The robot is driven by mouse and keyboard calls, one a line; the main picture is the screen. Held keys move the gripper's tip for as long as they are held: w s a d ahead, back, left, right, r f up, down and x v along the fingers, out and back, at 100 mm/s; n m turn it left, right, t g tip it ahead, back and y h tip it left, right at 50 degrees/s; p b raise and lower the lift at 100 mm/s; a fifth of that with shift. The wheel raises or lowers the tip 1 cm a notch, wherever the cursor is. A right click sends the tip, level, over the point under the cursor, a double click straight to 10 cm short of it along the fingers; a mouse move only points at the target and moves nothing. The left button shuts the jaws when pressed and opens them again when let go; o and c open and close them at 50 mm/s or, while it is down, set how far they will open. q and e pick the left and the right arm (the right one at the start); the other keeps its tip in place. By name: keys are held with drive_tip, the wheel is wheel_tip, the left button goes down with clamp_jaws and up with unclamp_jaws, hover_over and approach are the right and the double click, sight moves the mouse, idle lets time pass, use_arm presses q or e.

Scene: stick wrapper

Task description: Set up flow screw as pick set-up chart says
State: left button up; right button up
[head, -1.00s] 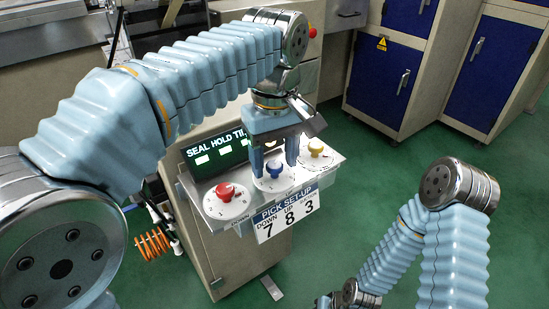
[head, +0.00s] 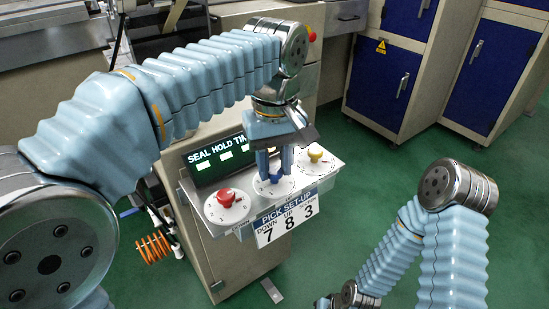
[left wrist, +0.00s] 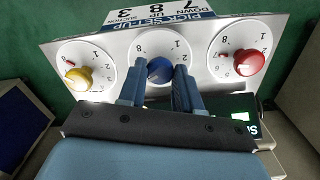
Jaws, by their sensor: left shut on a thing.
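The pick set-up chart (head: 285,222) on the panel front reads DOWN 7, UP 8 and a third figure 3, labelled SUCTION in the left wrist view (left wrist: 130,24). Above it stand three white dials: a red knob (head: 226,197) at left, a blue knob (head: 276,180) in the middle and a yellow knob (head: 315,154) at right. My left gripper (head: 274,172) is shut on the blue knob, one finger on each side. The left wrist view shows the blue knob (left wrist: 160,70), yellow knob (left wrist: 77,77) and red knob (left wrist: 250,62). My right gripper is out of view.
A green-lit display (head: 218,158) reading SEAL HOLD TI... stands behind the dials. An orange coiled hose (head: 153,246) hangs left of the machine. Blue-doored cabinets (head: 395,85) stand at the back right. Green floor lies open right of the panel.

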sight(275, 170)
use_arm(q)
drive_tip(key=m+p, duration=0.2)
drive_tip(key=m, duration=0.1)
drive_tip(key=shift+r+m, duration=0.2)
drive_tip(key=shift+m, duration=0.1)
drive_tip(key=m+p, duration=0.2)
drive_tip(key=m, duration=0.1)
drive_tip(key=shift+m+p, duration=0.3)
drive_tip(key=shift+p, duration=0.05)
drive_tip(key=m+p, duration=0.2)
drive_tip(key=m, duration=0.1)
drive_tip(key=shift+f+m+p, duration=0.15)
drive_tip(key=shift+m+p, duration=0.4)
drive_tip(key=shift+m, duration=1.15)
drive_tip(key=o, duration=1)
drive_tip(key=shift+o, duration=0.2)
wheel_tip(275, 170, up, 14)
drive_tip(key=shift+p, duration=0.35)
